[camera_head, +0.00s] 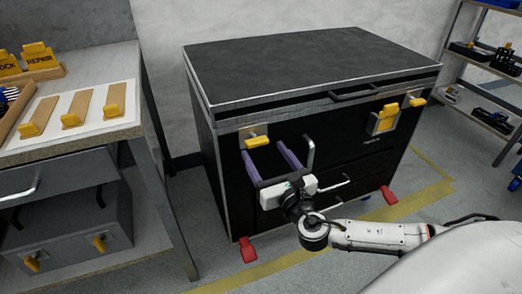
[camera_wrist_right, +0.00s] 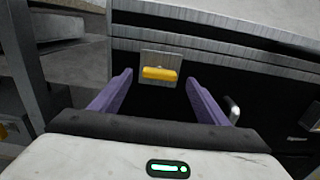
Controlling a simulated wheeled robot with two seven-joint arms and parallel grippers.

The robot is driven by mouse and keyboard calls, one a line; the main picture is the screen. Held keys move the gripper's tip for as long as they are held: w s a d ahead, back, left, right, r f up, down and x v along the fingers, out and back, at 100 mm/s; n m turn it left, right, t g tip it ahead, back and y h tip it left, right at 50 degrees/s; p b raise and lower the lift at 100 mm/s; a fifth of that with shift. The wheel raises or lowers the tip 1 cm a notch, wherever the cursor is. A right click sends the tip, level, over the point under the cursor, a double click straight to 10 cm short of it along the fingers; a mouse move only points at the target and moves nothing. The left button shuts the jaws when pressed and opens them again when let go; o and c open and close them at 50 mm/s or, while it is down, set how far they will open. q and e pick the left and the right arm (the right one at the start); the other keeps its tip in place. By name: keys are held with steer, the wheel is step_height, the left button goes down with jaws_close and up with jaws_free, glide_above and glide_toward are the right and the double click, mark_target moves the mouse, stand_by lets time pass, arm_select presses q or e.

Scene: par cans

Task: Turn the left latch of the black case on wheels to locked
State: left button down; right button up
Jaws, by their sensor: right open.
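The black case (camera_head: 310,65) on wheels stands in the middle of the head view, with a silver-edged lid that is down. Its left latch has a yellow handle (camera_head: 257,142) on a silver plate at the upper left of the front; the handle lies level. The same yellow handle (camera_wrist_right: 160,73) shows in the right wrist view. My right gripper (camera_head: 268,160) is open, its two purple fingers pointing at the case front just below and beside the latch. In the wrist view the latch sits between and beyond the fingertips, with nothing held. My left gripper is out of view.
A right latch (camera_head: 385,118) and another yellow handle (camera_head: 416,101) are on the case front. Silver pull handles (camera_head: 310,150) stick out near my gripper. A workbench (camera_head: 70,75) stands at the left, shelves (camera_head: 480,70) at the right. Red wheel pedals (camera_head: 248,250) sit at the floor.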

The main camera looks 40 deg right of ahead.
mark_target(259, 144)
steer(key=shift+x, duration=1.25)
steer(key=shift+w, duration=0.35)
steer(key=shift+w+d, duration=0.1)
steer(key=shift+w, duration=0.1)
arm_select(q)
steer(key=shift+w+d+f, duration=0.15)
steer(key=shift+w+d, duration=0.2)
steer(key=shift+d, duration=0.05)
arm_select(e)
steer(key=c, duration=1)
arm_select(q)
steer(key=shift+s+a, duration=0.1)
arm_select(e)
steer(key=shift+c, duration=0.2)
